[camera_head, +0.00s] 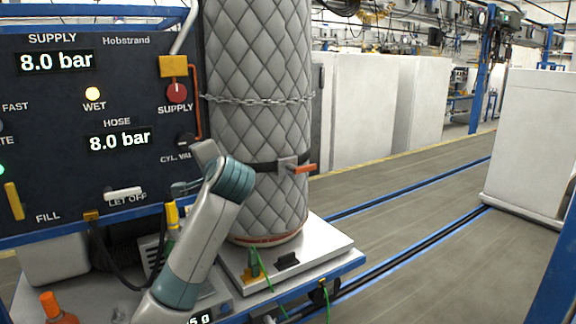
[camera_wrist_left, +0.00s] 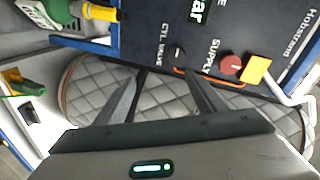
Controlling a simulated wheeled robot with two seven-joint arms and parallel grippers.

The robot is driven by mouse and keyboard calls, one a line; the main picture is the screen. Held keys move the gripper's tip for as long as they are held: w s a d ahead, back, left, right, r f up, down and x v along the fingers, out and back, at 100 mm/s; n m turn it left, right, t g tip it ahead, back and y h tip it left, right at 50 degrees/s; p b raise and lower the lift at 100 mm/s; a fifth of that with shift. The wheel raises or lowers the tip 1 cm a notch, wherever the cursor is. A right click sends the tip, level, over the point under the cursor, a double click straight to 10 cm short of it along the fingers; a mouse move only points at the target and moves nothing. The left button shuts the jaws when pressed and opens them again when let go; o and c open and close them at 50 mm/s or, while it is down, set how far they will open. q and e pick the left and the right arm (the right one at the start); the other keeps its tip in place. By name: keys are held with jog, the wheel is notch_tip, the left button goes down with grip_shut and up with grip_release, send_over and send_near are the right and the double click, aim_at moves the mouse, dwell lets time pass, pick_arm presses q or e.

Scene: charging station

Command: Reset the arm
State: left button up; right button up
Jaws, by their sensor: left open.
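My left arm (camera_head: 205,235) comes up from the bottom of the head view, bent at a teal joint, in front of the control panel (camera_head: 60,155) and the quilted grey cylinder (camera_head: 255,110). My left gripper (camera_wrist_left: 160,77) shows in the left wrist view with its two fingers apart and nothing between them. The quilted cylinder (camera_wrist_left: 163,97) lies beyond the fingers there; I cannot tell how far off. In the head view the gripper is mostly hidden behind the wrist, near the panel's lower right. My right gripper is in neither view.
The panel has a red supply knob (camera_head: 177,92), a white let-off lever (camera_head: 123,194) and a yellow fill lever (camera_head: 14,200). A chain (camera_head: 262,99) and a strap with an orange handle (camera_head: 304,169) hold the cylinder on its white plate (camera_head: 335,244). Open floor (camera_head: 410,265) lies to the right.

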pick_arm(q)
jog(key=s+f+n+g+h, duration=0.15)
jog(key=s+f, duration=0.45)
jog(key=f, duration=0.7)
jog(key=s+f+g+h, duration=0.2)
jog(key=s+f, duration=0.4)
jog(key=f, duration=0.6)
jog(key=s+f+n+g+h, duration=0.1)
jog(key=s+f, duration=0.5)
jog(key=f, duration=0.7)
jog(key=s+f+n+g+h, duration=0.1)
jog(key=s+f, duration=0.5)
jog(key=s, duration=0.2)
jog(key=s+f+n+g+h, duration=0.1)
jog(key=s+f+g, duration=0.1)
jog(key=s+f, duration=0.5)
jog(key=s+f+n+g+h, duration=0.1)
jog(key=s+f+n+g, duration=0.15)
jog(key=s, duration=2.05)
notch_tip(320, 180, down, 27)
jog(key=g, duration=0.1)
jog(key=s+a+f+g, duration=0.1)
jog(key=s+f, duration=0.8)
jog(key=s+a+f, duration=0.2)
jog(key=s+f, duration=0.7)
jog(key=s, duration=0.1)
jog(key=shift+a+f+m+g, duration=0.25)
jog(key=shift+f+m+g, duration=0.1)
jog(key=shift+m+g, duration=0.05)
